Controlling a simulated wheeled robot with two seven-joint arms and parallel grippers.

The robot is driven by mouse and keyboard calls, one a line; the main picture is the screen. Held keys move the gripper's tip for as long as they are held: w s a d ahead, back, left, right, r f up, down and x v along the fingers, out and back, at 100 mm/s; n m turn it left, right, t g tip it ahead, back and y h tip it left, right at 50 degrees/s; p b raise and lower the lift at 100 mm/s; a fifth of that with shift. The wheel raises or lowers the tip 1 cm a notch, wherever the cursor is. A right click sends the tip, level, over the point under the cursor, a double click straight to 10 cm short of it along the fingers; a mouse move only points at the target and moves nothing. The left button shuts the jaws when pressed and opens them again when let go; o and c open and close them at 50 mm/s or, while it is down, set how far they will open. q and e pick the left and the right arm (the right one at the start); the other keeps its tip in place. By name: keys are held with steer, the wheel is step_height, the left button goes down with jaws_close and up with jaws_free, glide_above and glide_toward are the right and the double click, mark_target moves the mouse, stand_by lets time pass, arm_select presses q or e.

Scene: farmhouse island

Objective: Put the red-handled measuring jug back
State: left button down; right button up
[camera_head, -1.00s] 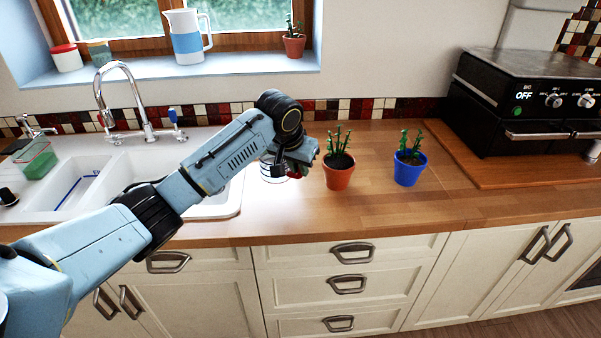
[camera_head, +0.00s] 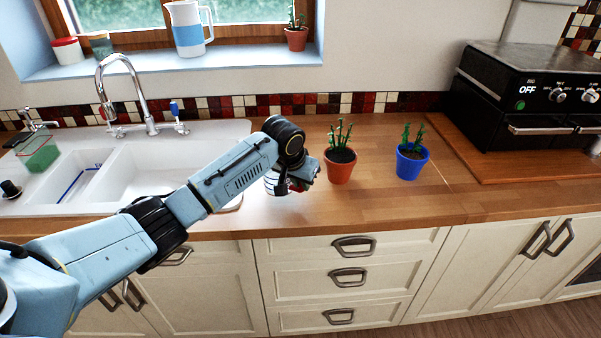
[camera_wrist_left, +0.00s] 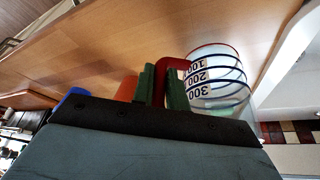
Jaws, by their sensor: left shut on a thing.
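The measuring jug (camera_head: 276,184) is clear with a red handle, and my left wrist partly hides it in the head view. The left wrist view shows the jug (camera_wrist_left: 222,80) with dark rings and 100, 200 and 300 marks, appearing upside down. My left gripper (camera_head: 308,180) is shut on the red handle (camera_wrist_left: 172,66), which sits between its green fingers in the wrist view. The jug is over the wooden counter, between the sink and the terracotta plant pot. I cannot tell whether its base touches the counter. My right gripper is not in view.
A terracotta pot (camera_head: 340,172) stands just right of my left gripper, with a blue pot (camera_head: 410,165) beyond it. The white sink (camera_head: 165,170) and tap (camera_head: 140,95) are left. A black oven (camera_head: 515,100) stands right. A pitcher (camera_head: 188,30) stands on the windowsill.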

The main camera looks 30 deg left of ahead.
arm_select(q)
steer(key=shift+f, duration=0.4)
steer(key=shift+f, duration=0.65)
steer(key=c, duration=0.7)
jaws_free()
steer(key=shift+c, duration=0.2)
steer(key=shift+s+r, duration=0.25)
steer(key=shift+s, duration=0.55)
steer(key=s+f, duration=0.5)
steer(key=s, duration=0.8)
steer(key=shift+a, duration=0.2)
steer(key=shift+s+f, duration=0.1)
